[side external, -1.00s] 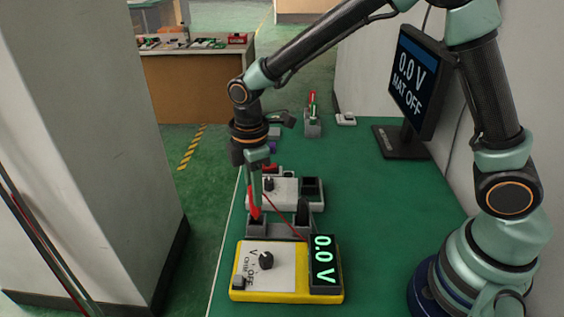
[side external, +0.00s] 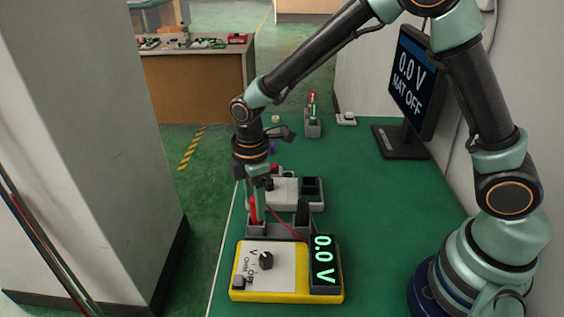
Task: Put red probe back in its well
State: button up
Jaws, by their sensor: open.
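The red probe (side external: 253,210) stands upright at the left well of the grey holder (side external: 276,228), behind the yellow meter. Its lower end is hidden by the holder wall, so its depth cannot be told. A thin red lead runs from it toward the meter's display. My gripper (side external: 261,208) points down directly at the red probe, with its fingers open beside the probe's upper part. The black probe (side external: 302,212) stands in the holder's right well.
The yellow meter (side external: 240,294) with dial reads 0.0 V. A white switch box (side external: 285,192) stands just behind the holder. A monitor (side external: 412,80) stands at the right, reading MAT OFF. The green mat is clear to the right.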

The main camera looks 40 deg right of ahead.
notch_tip(320, 180, up, 12)
jog(key=s+d+r+m+t, duration=0.2)
jog(key=s+d+r+m, duration=0.1)
jog(key=s+d+m, duration=0.2)
jog(key=s+d+r+m+t, duration=0.3)
jog(key=s+d+m, duration=0.3)
jog(key=d+m, duration=0.3)
jog(key=shift+d+r+m+t, duration=0.2)
jog(key=shift+d+m+t, duration=0.1)
jog(key=shift+d+m, duration=0.15)
jog(key=shift+o, duration=0.3)
jog(key=shift+a, duration=0.1)
